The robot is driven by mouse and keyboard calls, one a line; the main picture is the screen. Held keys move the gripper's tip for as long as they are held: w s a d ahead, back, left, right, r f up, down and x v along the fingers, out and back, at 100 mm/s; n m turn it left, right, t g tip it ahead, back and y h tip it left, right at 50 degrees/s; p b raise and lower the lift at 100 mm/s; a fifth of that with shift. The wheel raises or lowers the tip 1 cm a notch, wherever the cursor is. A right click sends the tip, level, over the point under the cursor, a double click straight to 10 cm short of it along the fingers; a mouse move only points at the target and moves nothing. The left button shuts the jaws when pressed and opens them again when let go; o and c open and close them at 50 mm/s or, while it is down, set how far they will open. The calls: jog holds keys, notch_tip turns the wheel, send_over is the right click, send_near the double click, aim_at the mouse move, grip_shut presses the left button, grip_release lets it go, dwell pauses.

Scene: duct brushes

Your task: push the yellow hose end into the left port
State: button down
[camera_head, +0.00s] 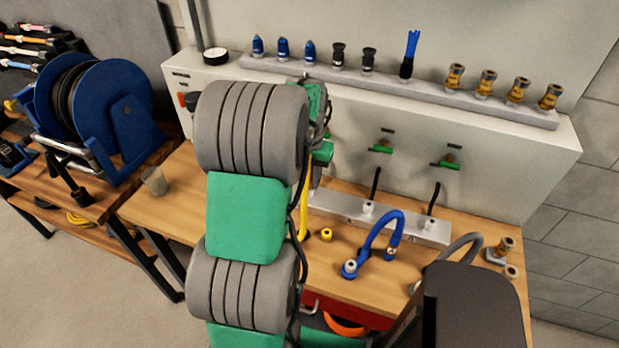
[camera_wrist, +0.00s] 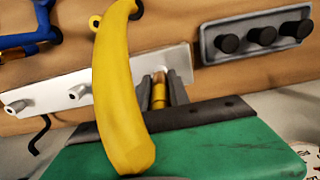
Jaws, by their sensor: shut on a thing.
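A yellow hose (camera_wrist: 123,90) arcs large across the wrist view. My gripper (camera_wrist: 161,92) is shut on its yellow end (camera_wrist: 158,95), between two dark fingers. The end points at the white port block (camera_wrist: 115,86), by the block's right part in this view. The port there is hidden by the fingers and end, so I cannot tell whether the end is inside. Two other ports (camera_wrist: 77,92) show farther left. In the head view the block (camera_head: 400,222) stands on the bench, its left part hidden behind my arm. A strip of hose (camera_head: 304,205) shows beside my arm.
A blue hose (camera_head: 378,232) and a yellow ring (camera_head: 326,235) lie on the bench in front of the block. Green-handled valves (camera_head: 446,162) stick out of the panel behind. A grey holder with black plugs (camera_wrist: 258,52) is at the wrist view's upper right.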

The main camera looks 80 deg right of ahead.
aim_at(310, 167)
jog(key=shift+f, duration=0.2)
jog(key=c, duration=1.1)
grip_release()
jog(key=shift+c, duration=0.2)
notch_tip(310, 167, up, 8)
jog(key=shift+f+b, duration=0.1)
jog(key=shift+b, duration=0.6)
